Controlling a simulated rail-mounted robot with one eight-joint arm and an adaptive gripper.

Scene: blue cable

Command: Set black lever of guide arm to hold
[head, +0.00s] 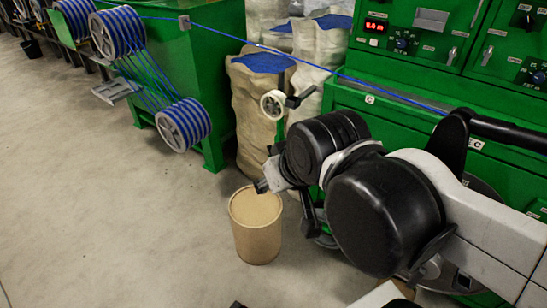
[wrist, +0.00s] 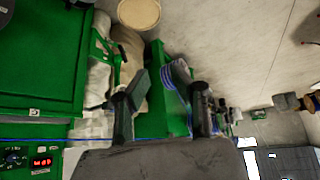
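The guide arm shows in the head view as a pale wheel (head: 272,103) with a short black lever (head: 299,97) beside it, in front of the pale sacks and below the blue cable (head: 365,83). Its exact setting is too small to tell. My gripper (head: 272,178) is below the wheel, above and behind the brown drum's rim, apart from the lever. In the wrist view my gripper (wrist: 162,105) is open, its two dark fingers wide apart with nothing between them.
A brown drum (head: 256,228) stands on the floor below my gripper. The green cabinet (head: 405,125) with dials and a red display is at right. Blue-striped spools (head: 184,125) and a green machine (head: 205,55) are at left.

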